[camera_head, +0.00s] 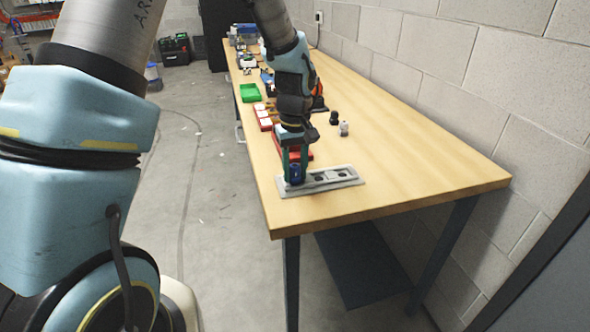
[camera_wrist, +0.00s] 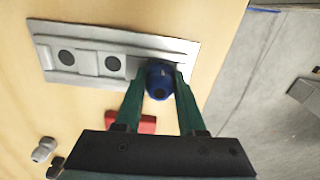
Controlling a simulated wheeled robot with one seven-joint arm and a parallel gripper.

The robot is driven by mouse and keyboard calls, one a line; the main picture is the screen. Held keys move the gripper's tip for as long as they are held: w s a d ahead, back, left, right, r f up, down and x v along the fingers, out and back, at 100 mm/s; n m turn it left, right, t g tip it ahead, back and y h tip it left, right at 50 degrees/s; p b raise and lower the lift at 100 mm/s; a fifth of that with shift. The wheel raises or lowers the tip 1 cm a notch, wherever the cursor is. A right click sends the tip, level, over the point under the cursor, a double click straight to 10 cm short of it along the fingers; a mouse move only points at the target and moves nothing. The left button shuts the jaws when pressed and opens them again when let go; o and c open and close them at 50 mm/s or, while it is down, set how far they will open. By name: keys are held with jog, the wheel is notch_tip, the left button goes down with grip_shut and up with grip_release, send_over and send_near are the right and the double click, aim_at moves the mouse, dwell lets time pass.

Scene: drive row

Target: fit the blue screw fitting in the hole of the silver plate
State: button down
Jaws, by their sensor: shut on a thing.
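The silver plate (camera_head: 338,180) lies flat near the front left corner of the wooden table; it also shows in the wrist view (camera_wrist: 100,38). Two dark holes are open in the plate, and a square recess lies between them and the gripper end in the wrist view. My gripper (camera_head: 294,176) points down at the plate's left end. Its green fingers are shut on the blue screw fitting (camera_wrist: 160,78), which also shows in the head view (camera_head: 295,172). The fitting is over or at the plate's end. It hides what lies under it, so I cannot tell whether it is seated.
A red block (camera_wrist: 146,124) lies close behind my gripper. A grey fitting (camera_head: 344,128) and a black fitting (camera_head: 334,118) stand further back. A green bin (camera_head: 250,92) is along the left edge. The front right of the table is clear.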

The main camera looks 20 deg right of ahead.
jog(key=shift+f, duration=0.1)
jog(key=shift+c, duration=2.1)
grip_release()
notch_tip(320, 180, up, 11)
jog(key=shift+f+b, duration=0.1)
jog(key=shift+b, duration=0.85)
jog(key=s+a+f, duration=0.2)
jog(key=a, duration=1.3)
jog(key=s+a+f+t, duration=0.1)
jog(key=s+a+f, duration=0.1)
jog(key=a, duration=1.3)
jog(key=shift+f+m+t, duration=0.2)
jog(key=shift+m+t, duration=0.1)
